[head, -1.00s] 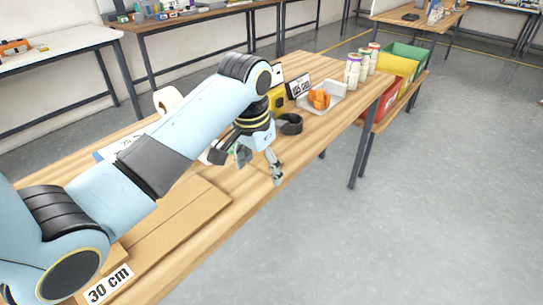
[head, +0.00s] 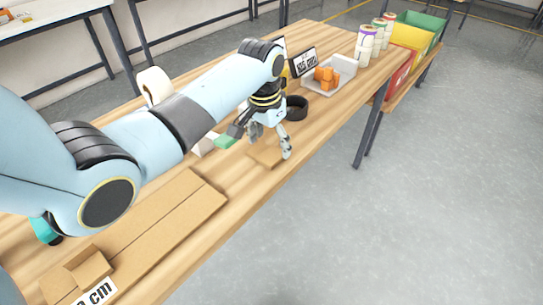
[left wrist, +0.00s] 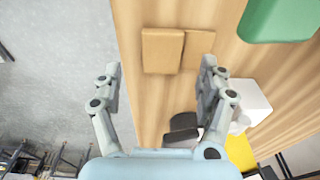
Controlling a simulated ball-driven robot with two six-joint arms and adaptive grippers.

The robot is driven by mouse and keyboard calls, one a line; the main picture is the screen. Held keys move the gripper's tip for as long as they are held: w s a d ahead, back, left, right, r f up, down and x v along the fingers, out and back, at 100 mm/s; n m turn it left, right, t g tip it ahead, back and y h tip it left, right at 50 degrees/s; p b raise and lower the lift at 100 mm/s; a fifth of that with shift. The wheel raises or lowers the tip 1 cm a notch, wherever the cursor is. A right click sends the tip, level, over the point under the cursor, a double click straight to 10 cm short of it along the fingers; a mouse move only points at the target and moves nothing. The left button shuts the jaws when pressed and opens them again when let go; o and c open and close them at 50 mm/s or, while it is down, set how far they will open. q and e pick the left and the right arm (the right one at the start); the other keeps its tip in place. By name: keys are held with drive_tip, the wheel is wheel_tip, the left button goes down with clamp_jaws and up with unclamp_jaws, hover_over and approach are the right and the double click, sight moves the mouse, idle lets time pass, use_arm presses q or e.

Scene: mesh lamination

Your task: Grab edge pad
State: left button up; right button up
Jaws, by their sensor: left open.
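A small brown cardboard pad, which I take for the edge pad (head: 265,156), lies on the wooden table beside my left gripper (head: 270,146). In the left wrist view the pad (left wrist: 162,50) shows as two brown faces or pieces side by side; I cannot tell which. It lies between and beyond the fingers of the left gripper (left wrist: 160,85), which is open and empty. Another small cardboard piece (head: 88,267) sits on the long cardboard sheet (head: 165,228) in the foreground. The right gripper is not in view.
A green block (head: 225,141) and a white box (head: 203,146) are close by the left gripper. A black ring (head: 297,107) and a tray (head: 342,80) with orange pieces stand farther along the table (head: 330,120). Coloured bins (head: 420,28) are at the far end.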

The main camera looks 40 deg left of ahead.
sight(271, 155)
use_arm(q)
drive_tip(key=f, duration=0.4)
drive_tip(key=shift+w+a+f, duration=0.1)
drive_tip(key=shift+w+f, duration=0.05)
drive_tip(key=shift+w, duration=0.1)
drive_tip(key=c, duration=1)
